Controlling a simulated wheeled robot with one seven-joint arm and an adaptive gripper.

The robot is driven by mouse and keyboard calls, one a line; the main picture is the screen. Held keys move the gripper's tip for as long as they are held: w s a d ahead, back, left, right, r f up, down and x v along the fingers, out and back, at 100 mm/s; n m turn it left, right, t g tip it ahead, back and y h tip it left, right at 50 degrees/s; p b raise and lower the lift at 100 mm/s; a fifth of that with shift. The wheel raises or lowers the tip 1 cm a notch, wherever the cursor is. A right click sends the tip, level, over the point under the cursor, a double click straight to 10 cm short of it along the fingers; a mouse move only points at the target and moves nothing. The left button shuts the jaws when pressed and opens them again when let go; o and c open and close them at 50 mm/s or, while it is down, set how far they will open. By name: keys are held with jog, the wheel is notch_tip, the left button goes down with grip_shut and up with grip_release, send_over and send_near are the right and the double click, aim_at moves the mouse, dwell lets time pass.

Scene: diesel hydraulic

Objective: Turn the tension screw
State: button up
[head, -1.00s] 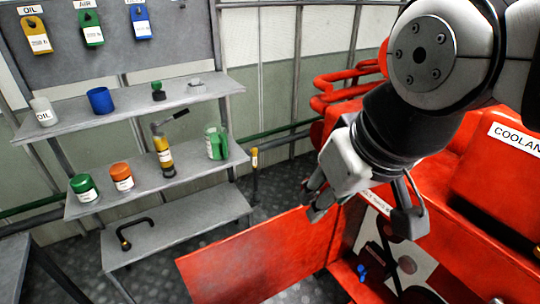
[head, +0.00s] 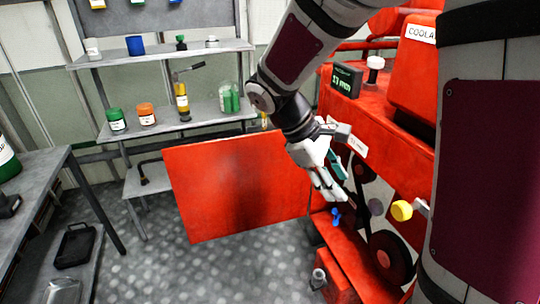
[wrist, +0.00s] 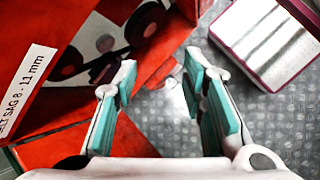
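A small blue part (head: 336,216), possibly the tension screw, shows at the lower edge of the open engine bay in the head view. It is too small to read clearly. My gripper (head: 334,180) is just above it, apart from it, in front of the bay opening. The wrist view shows my gripper (wrist: 158,88) open and empty, its teal-padded fingers apart. Dark pulleys (head: 390,257) sit inside the bay; the wrist view shows pulleys (wrist: 145,22) beyond the left finger. I cannot pick out the blue part in the wrist view.
The open red door panel (head: 238,190) stands left of the bay. A yellow knob (head: 402,211) sticks out to the right. A belt sag label (wrist: 24,88) is on the red housing. Shelves (head: 200,118) with bottles stand behind.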

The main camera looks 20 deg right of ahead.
jog(key=w+d+f+n+g+h+b, duration=0.1)
jog(key=w+f+n+h+b, duration=0.3)
jog(key=f, duration=0.5)
jog(key=w+d+f+n+h+b, duration=0.25)
jog(key=w+f, duration=0.35)
jog(key=f, duration=0.3)
jog(key=n+t+h+b, duration=0.45)
jog(key=n+b, duration=0.25)
jog(key=n, duration=0.2)
send_near(335, 215)
jog(key=shift+g+h, duration=0.25)
jog(key=shift+h, duration=0.05)
jog(key=d, duration=0.3)
jog(key=d+f+b, duration=0.1)
jog(key=d, duration=0.6)
jog(key=shift+w+f+b, duration=0.2)
jog(key=shift+w+b, duration=0.05)
jog(key=shift+b, duration=0.1)
jog(key=shift+c, duration=0.3)
grip_shut()
